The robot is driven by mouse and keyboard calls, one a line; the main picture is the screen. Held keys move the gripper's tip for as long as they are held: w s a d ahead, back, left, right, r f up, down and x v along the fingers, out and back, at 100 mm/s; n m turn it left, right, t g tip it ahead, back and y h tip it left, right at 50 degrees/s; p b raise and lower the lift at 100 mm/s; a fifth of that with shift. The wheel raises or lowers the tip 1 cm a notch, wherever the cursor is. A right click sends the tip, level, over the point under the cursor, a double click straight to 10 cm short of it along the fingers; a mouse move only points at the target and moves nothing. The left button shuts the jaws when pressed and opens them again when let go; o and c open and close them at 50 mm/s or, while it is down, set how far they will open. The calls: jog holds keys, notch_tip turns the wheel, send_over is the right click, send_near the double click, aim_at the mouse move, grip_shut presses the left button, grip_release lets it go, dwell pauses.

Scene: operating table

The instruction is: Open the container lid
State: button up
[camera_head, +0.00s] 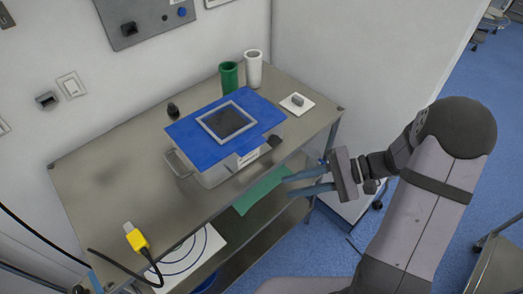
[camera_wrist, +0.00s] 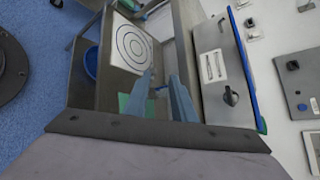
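The container (camera_head: 215,174) is a silver-grey box with a blue lid (camera_head: 185,129) on top, standing on the metal table. The lid lies flat and closed and has a grey-framed dark square in its middle. In the wrist view the container's silver front (camera_wrist: 212,38) and the lid's blue edge (camera_wrist: 246,72) stand to the right. A dark latch (camera_wrist: 230,96) sits on that front. My gripper (camera_head: 289,186) has two blue fingers apart with nothing between them. It is in front of the container's right end, apart from it. The fingers also show in the wrist view (camera_wrist: 163,78).
Behind the container stand a green cup (camera_head: 229,77) and a white cup (camera_head: 254,69). A white pad (camera_head: 297,103) with a grey item lies to its right. A yellow connector (camera_head: 136,238) with a black cable lies at front left. The left tabletop (camera_head: 100,190) is mostly clear.

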aim_at(256, 148)
notch_tip(256, 148, up, 11)
jog(key=w+a+n+t+y, duration=0.1)
jog(key=w+n+y, duration=0.1)
jog(key=n+y, duration=0.2)
jog(key=n, duration=0.2)
jog(key=shift+w+a+n+y, duration=0.25)
jog(key=shift+a+n+y, duration=0.05)
jog(key=shift+a+y, duration=0.1)
jog(key=shift+a, duration=0.1)
jog(key=shift+w+a+p, duration=0.15)
jog(key=shift+a+p, duration=0.7)
jog(key=shift+a, duration=2.75)
grip_shut()
